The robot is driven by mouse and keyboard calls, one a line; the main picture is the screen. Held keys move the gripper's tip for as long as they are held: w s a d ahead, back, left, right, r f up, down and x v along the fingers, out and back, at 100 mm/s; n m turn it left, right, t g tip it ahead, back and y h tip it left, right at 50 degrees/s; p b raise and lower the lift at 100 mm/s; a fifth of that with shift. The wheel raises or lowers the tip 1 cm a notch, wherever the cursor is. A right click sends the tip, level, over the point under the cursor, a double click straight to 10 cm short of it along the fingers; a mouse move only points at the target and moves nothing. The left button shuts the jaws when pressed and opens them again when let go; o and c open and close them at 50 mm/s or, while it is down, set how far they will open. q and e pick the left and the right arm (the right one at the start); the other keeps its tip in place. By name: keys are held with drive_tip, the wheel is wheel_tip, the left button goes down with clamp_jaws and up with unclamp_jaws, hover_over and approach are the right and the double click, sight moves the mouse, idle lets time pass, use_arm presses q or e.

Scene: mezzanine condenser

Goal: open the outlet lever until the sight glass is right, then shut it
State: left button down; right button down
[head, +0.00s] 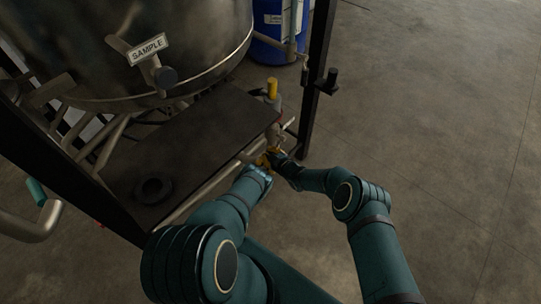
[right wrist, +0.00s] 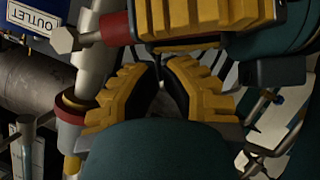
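In the head view, both grippers meet in a small yellow patch (head: 268,158). I cannot make out the sight glass or its level.
A large steel vessel (head: 190,35) with a SAMPLE tag (head: 148,49) stands above the dark shelf (head: 200,140). A black post (head: 318,75) rises close behind the valve. A yellow-capped item (head: 272,88) and a blue drum (head: 270,20) are beyond. The floor at right is clear.

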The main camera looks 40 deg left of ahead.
use_arm(q)
drive_tip(key=shift+w+r, duration=0.2)
drive_tip(key=shift+r, duration=0.05)
use_arm(e)
drive_tip(key=shift+w+d+f, duration=0.15)
drive_tip(key=shift+w+f, duration=0.05)
drive_tip(key=shift+f, duration=0.2)
use_arm(q)
drive_tip(key=shift+a, duration=0.1)
use_arm(e)
drive_tip(key=shift+w+d+f, duration=0.15)
drive_tip(key=shift+w+f, duration=0.15)
drive_tip(key=shift+f, duration=0.5)
use_arm(q)
drive_tip(key=c, duration=0.7)
unclamp_jaws()
drive_tip(key=shift+c, duration=0.2)
use_arm(e)
drive_tip(key=shift+t, duration=0.3)
use_arm(q)
drive_tip(key=shift+s, duration=0.1)
drive_tip(key=shift+f, duration=0.1)
use_arm(e)
drive_tip(key=shift+r, duration=0.1)
